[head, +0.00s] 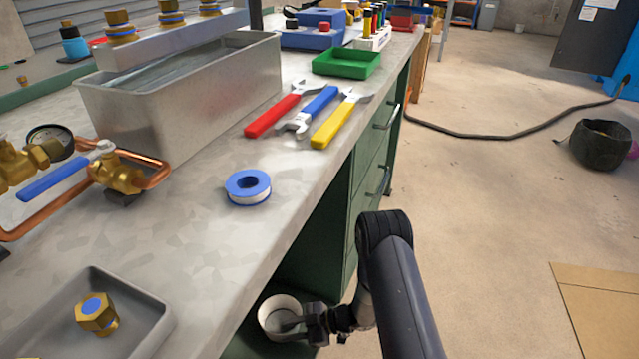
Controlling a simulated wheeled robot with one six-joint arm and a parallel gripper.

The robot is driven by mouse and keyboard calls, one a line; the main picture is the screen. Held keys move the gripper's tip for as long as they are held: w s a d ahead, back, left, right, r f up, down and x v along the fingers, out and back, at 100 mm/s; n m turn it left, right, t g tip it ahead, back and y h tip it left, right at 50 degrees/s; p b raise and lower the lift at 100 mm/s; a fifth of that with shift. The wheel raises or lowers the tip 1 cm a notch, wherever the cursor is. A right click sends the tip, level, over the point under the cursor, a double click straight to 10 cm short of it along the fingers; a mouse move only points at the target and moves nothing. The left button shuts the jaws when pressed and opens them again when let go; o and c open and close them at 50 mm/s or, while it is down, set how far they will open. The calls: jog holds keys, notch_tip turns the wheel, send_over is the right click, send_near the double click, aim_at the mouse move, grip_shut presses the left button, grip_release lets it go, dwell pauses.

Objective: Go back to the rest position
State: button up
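My gripper (294,325) is low in front of the bench, below the level of the top, at the bottom middle of the head view. It points left and overlaps a white round container (278,305) in the picture. I cannot tell whether the two touch, or whether the fingers are open or shut. My dark arm comes up from the bottom edge and bends down to the gripper.
The workbench (215,215) fills the left, with a blue tape roll (248,188), wrenches (305,112), metal tank (180,105), valve pipework (115,175) and grey tray (150,335) holding a brass fitting (97,312). Right floor has a hose (480,136), black bucket (600,145) and cardboard (605,305).

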jog(key=x, duration=0.3)
jog(key=shift+f+b, duration=0.15)
jog(key=shift+b, duration=0.2)
notch_tip(320, 180, up, 4)
jog(key=shift+d+r+p, duration=0.1)
jog(key=shift+d+p, duration=0.05)
jog(key=shift+p, duration=0.9)
